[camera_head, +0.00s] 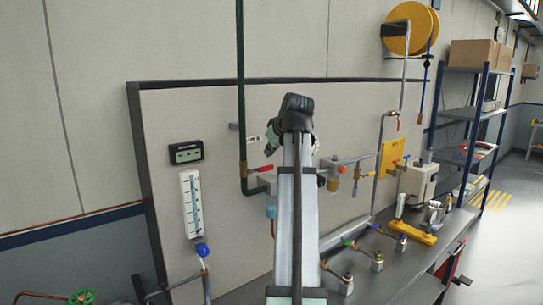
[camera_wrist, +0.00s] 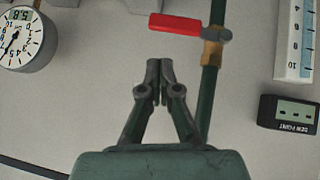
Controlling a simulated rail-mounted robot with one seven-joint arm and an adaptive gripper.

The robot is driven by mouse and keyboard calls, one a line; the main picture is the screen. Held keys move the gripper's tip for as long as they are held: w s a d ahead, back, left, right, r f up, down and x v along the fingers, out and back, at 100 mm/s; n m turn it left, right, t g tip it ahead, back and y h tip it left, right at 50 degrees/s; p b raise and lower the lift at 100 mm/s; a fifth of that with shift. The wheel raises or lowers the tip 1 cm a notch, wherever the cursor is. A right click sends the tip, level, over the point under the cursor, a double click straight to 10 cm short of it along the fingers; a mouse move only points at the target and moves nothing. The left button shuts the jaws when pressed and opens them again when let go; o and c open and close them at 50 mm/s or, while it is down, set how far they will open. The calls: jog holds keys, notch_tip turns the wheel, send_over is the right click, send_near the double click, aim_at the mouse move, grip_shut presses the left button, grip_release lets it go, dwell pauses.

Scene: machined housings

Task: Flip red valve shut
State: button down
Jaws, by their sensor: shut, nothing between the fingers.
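The red valve handle (camera_wrist: 176,24) lies sideways across a brass valve body (camera_wrist: 212,48) on a dark green pipe in the wrist view. In the head view the red handle (camera_head: 265,169) sticks out to the right of the vertical green pipe (camera_head: 241,90). My gripper (camera_wrist: 154,64) is shut and empty. Its fingertips appear just below the red handle in the wrist view, with a visible gap in the picture; the depth between them is unclear. In the head view my arm rises in the middle, and the fingers are hidden behind the wrist.
A round gauge (camera_wrist: 22,40), a dew point display (camera_wrist: 288,114) and a scaled flow tube (camera_wrist: 296,40) sit on the panel near the valve. Other piping, a yellow plate (camera_head: 392,158) and several small valves are to the right of my arm.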

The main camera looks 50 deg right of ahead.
jog(key=d+b+v, duration=0.1)
jog(key=b+v, duration=0.3)
jog(key=v, duration=0.6)
jog(key=shift+s+d+r, duration=0.15)
jog(key=shift+s+r, duration=0.1)
jog(key=shift+r, duration=0.2)
jog(key=shift+w+f, duration=0.1)
jog(key=p, duration=0.4)
send_over(260, 170)
jog(key=s+d, duration=0.2)
jog(key=s, duration=0.1)
notch_tip(260, 170, down, 6)
jog(key=f, duration=0.1)
jog(key=f+b, duration=0.1)
jog(key=f, duration=0.1)
jog(key=w+f+b, duration=0.1)
jog(key=shift+d+f, duration=0.35)
